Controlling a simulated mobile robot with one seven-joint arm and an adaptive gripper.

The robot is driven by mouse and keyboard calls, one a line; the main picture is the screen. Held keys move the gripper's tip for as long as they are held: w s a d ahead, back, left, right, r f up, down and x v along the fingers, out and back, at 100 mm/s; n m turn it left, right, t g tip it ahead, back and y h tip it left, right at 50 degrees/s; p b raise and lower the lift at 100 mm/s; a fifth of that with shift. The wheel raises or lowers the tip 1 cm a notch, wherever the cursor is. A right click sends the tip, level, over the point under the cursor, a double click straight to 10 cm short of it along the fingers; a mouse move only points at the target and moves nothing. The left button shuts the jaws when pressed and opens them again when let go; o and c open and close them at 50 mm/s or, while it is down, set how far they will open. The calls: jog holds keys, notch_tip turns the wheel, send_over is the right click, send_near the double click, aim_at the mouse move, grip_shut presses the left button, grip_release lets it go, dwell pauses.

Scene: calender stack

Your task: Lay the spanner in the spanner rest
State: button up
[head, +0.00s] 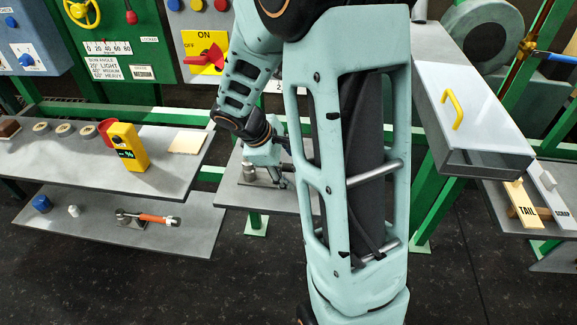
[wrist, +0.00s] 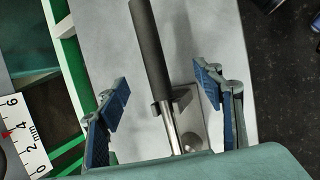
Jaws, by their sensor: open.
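A tool with a black grip and a bright metal shaft, which looks like the spanner (wrist: 150,45), lies between my fingers in the wrist view. Its lower end is hidden behind my gripper's housing. A grey metal plate with a bracket, which looks like the spanner rest (wrist: 190,128), is under and beside the shaft; whether the shaft is seated in it I cannot tell. My gripper (wrist: 160,85) is open, with one blue-padded finger on each side of the tool and gaps on both sides. In the head view my gripper (head: 278,178) is low over the middle shelf, partly hidden by my arm.
The middle shelf (head: 235,192) is grey. On the left, a bench (head: 60,165) holds a yellow device (head: 127,147) and rings; the lower shelf holds an orange-handled tool (head: 155,219). A drawer (head: 480,110) with a yellow handle is at right.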

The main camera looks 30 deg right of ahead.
jog(key=shift+r, duration=0.15)
dwell(0.5)
jog(key=p+v, duration=0.5)
jog(key=v, duration=0.2)
jog(key=shift+a+r, duration=0.25)
jog(key=shift+r, duration=0.05)
dwell(0.8)
jog(key=shift+s, duration=0.1)
